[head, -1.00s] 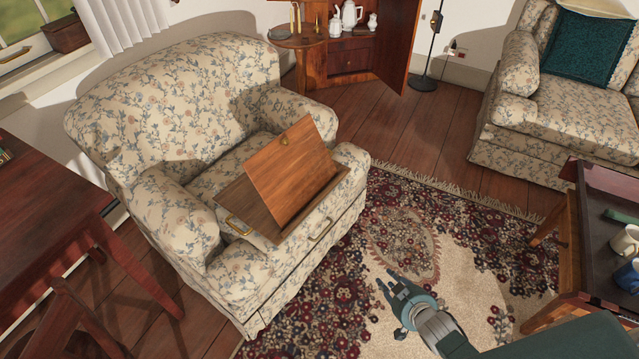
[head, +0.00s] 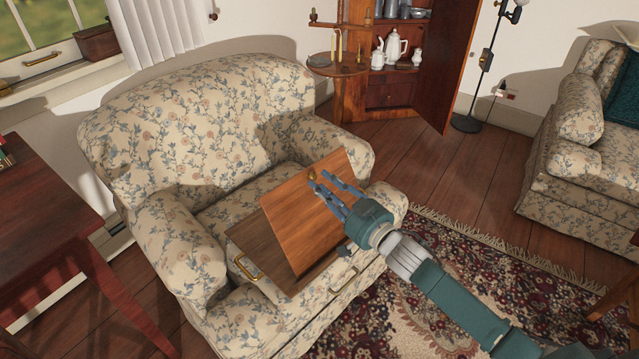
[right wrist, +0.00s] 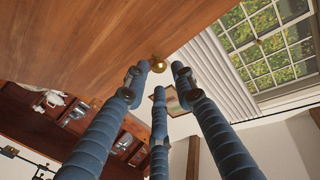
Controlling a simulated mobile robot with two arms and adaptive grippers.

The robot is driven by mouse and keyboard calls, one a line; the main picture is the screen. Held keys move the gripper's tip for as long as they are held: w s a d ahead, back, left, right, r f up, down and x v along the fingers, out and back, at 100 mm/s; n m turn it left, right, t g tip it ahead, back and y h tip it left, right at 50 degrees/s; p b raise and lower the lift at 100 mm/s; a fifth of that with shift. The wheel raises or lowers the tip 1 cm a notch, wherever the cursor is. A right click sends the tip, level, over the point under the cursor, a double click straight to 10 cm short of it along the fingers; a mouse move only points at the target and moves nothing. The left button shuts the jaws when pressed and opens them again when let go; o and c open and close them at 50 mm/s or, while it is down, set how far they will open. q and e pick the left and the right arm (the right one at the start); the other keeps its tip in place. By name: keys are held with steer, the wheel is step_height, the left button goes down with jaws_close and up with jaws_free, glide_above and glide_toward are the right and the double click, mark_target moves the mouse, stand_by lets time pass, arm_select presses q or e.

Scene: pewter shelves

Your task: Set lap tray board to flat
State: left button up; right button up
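The lap tray (head: 255,250) rests on the seat of the floral armchair, with brass handles at its sides. Its wooden board (head: 300,215) is tilted up, at an angle to the tray. A small brass knob (head: 311,174) is near the board's raised edge; it also shows in the right wrist view (right wrist: 158,62). My right gripper (head: 328,186) is open, its blue fingers spread with the tips close to the knob. I cannot tell whether they touch it. The board (right wrist: 90,40) fills the upper left of the right wrist view. My left gripper is not in view.
The armchair (head: 190,130) surrounds the tray with its back and arms. A dark red table (head: 45,210) stands at the left. A cabinet (head: 390,90) with white pots is behind, and a second floral seat (head: 590,170) is at the right. The patterned rug lies in front.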

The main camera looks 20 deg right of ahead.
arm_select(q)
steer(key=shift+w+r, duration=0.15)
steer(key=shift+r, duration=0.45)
arm_select(e)
steer(key=shift+x, duration=1.15)
jaws_close()
